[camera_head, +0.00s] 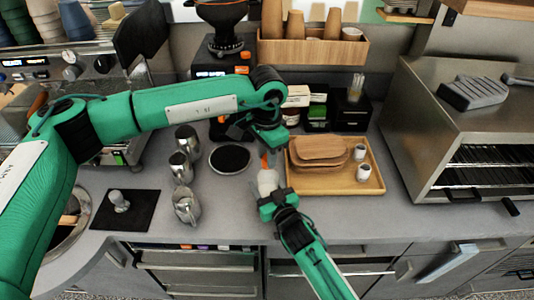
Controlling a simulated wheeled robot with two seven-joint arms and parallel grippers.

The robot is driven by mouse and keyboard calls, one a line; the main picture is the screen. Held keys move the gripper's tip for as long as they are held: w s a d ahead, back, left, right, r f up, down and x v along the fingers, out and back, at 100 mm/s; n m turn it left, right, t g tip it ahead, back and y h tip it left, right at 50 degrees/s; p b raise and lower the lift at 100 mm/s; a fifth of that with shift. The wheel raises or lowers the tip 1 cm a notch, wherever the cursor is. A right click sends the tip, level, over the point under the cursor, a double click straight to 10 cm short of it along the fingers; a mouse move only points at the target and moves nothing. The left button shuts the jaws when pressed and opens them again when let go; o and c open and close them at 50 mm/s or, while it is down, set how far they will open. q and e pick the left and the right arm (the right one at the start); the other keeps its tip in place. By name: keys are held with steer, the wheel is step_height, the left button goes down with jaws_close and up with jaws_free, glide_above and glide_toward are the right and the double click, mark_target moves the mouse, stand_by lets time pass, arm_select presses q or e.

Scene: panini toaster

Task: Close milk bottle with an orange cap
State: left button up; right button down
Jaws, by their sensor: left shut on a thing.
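A small white milk bottle (267,181) is upright on the counter, just left of the wooden tray. The orange cap (264,161) is right above the bottle's top; I cannot tell whether it touches the bottle. My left gripper (266,150) comes down from above and is shut on the orange cap. My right gripper (269,194) comes in from the front, at the lower part of the bottle. It hides the bottle's base, and I cannot tell whether its fingers press on the bottle.
A wooden tray (374,186) with wooden boards and two small white jars stands close right of the bottle. Metal pitchers (187,207) and a round black disc (229,159) are to the left. A panini toaster (480,165) is at the right. The front counter edge is close.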

arm_select(q)
steer(key=o, duration=0.9)
steer(key=shift+o, duration=0.2)
steer(key=shift+r, duration=2.3)
steer(key=shift+c, duration=0.3)
